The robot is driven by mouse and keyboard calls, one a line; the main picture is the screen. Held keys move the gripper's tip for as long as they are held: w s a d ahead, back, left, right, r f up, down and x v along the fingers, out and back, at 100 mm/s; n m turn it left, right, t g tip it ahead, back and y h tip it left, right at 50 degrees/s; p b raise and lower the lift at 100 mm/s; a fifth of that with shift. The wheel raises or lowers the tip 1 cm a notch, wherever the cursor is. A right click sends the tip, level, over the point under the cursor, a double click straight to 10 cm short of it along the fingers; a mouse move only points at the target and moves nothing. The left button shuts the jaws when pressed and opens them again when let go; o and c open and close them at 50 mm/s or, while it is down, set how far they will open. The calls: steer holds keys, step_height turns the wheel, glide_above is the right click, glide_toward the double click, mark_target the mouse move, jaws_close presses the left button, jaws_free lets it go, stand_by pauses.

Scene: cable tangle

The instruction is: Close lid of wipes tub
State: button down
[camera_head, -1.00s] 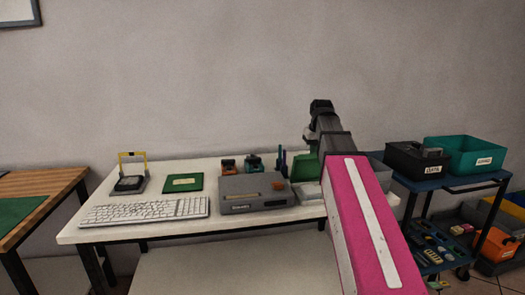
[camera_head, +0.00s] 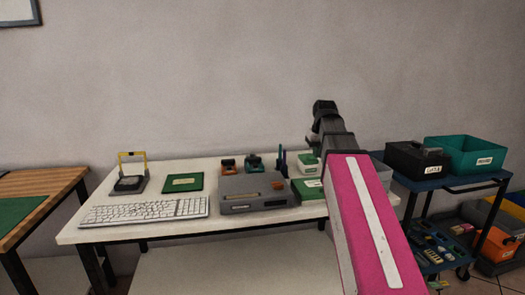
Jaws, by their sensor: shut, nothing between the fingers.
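My gripper (camera_head: 313,138) is small and dark at the far end of my pink arm, above and behind the tub. It is shut and empty, apart from the lid as far as I can tell. Its fingertips are hard to make out.
A second white box with a green top (camera_head: 307,163) stands behind the tub. A grey box (camera_head: 253,193) stands close on the left, with pens (camera_head: 282,161) behind it. A keyboard (camera_head: 144,211) lies further left. A dark cart (camera_head: 440,180) with bins stands at the right.

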steer(key=shift+r, duration=0.15)
step_height(320, 180, up, 6)
steer(key=shift+f, duration=0.1)
stand_by(0.8)
